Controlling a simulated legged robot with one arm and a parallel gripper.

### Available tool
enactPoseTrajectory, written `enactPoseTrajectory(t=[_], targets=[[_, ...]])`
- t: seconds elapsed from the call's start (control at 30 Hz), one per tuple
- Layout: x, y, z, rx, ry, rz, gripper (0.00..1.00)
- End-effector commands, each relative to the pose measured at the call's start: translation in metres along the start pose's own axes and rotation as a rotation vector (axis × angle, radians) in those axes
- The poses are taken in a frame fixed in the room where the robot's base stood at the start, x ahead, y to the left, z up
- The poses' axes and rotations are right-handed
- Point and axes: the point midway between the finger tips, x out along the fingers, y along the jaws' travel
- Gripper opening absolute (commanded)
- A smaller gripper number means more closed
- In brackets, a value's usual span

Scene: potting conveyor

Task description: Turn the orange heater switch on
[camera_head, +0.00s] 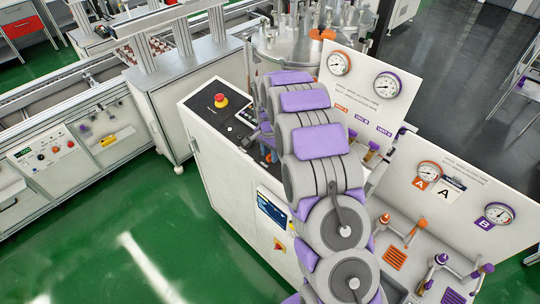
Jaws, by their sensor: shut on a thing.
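My gripper (262,140) is low over the sloped dark panel (208,99) on top of the white control cabinet (232,212). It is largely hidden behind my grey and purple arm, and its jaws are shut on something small. A small orange part, which looks like the orange heater switch (268,157), shows at the gripper's lower edge. My arm and gripper cover most of it, so I cannot tell its on or off position.
A red emergency button (221,100) on a yellow base is on the panel, left of my gripper. A steel vessel (293,45) stands behind. White gauge boards (366,88) with orange and purple valves are close on the right. Green floor is free at left.

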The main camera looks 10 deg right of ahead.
Motion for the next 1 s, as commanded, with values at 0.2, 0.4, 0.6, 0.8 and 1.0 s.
enactPoseTrajectory(t=[0.2,0.4,0.6,0.8,1.0], targets=[[0.0012,0.0006,-0.0001,0.199,0.000,-0.029,0.06],[0.0009,0.0004,0.0003,0.357,0.000,-0.051,0.06],[0.0005,0.0000,-0.0003,0.475,0.000,-0.070,0.06],[0.0003,-0.0007,0.0001,0.545,0.000,-0.081,0.06],[-0.0001,-0.0007,0.0000,0.572,0.001,-0.085,0.06]])
